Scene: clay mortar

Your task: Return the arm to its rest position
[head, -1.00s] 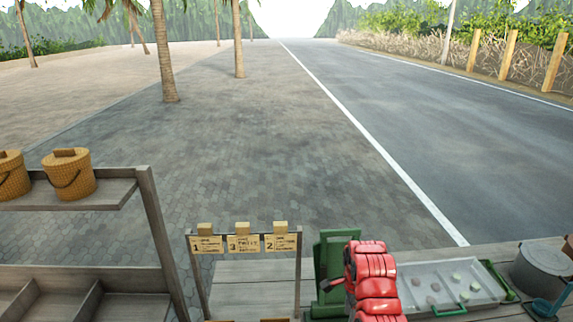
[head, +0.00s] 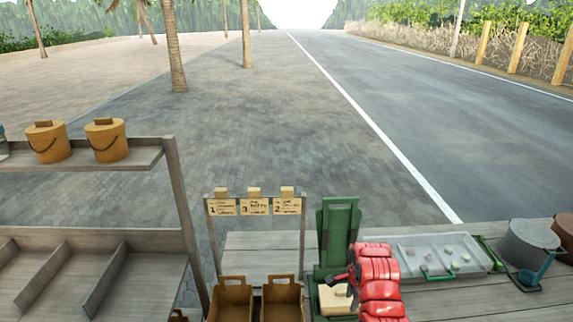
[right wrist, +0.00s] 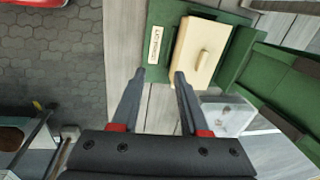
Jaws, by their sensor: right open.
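My right arm is red and stands at the lower middle right of the head view. Its dark gripper (head: 340,282) is in front of the green stand (head: 338,232), over a pale wooden block (head: 336,300). In the right wrist view my right gripper (right wrist: 160,74) has its two fingers apart with nothing between them. The pale block with a raised handle (right wrist: 201,52) lies just past the right fingertip, on a green base (right wrist: 160,22) with a small label. I cannot tell whether the finger touches it. My left gripper is not clearly in view.
A grey tray (head: 408,250) with several small pieces and a grey pot (head: 527,243) stand right of my arm. Two brown bins (head: 231,298) stand left, below a sign rack (head: 210,243). A shelf (head: 140,160) with orange buckets (head: 106,140) is further left.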

